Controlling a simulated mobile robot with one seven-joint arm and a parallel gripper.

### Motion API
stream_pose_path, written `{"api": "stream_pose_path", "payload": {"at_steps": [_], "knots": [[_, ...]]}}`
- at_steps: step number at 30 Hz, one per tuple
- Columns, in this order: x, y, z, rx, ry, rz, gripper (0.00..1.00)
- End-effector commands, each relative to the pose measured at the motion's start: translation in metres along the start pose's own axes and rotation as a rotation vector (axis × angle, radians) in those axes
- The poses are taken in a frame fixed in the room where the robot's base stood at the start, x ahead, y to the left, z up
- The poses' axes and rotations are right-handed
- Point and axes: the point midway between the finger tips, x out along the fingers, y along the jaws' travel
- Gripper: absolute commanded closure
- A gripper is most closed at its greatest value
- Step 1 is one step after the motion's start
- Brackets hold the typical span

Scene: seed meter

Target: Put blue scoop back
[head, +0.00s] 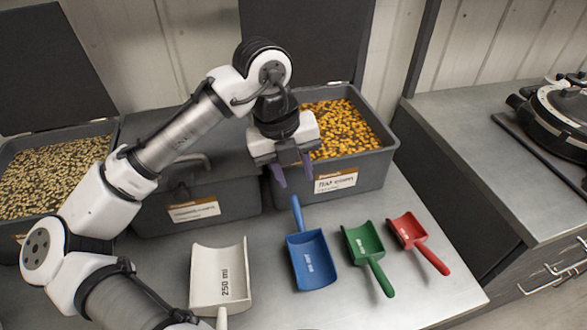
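The blue scoop (311,262) lies on the metal counter, between a white scoop and a green scoop. Its handle points away, toward the bins, and its wide end faces the counter's front. My gripper (294,177) is above and behind the scoop's handle, in front of the bin of orange-yellow kernels. Its two purple fingers point down and are spread apart with nothing between them. The gripper appears apart from the scoop.
A white scoop marked 250 ml (220,275) lies left; green (363,243) and red (407,229) scoops lie right, handles toward the front. Behind are a kernel bin (372,172), a closed bin (150,215) and a seed bin (55,140). A side counter (450,125) holds a round device (565,110).

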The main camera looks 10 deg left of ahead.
Motion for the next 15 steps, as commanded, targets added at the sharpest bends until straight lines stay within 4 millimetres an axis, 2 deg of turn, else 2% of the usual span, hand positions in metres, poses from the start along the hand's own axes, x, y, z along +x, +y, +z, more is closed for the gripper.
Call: {"api": "stream_pose_path", "payload": {"at_steps": [5, 9, 15], "knots": [[-0.005, -0.001, 0.000, 0.000, -0.002, 0.002, 0.65], [-0.019, -0.003, 0.000, 0.000, -0.003, 0.000, 0.65], [-0.065, -0.003, 0.000, 0.001, -0.002, -0.003, 0.65]]}}
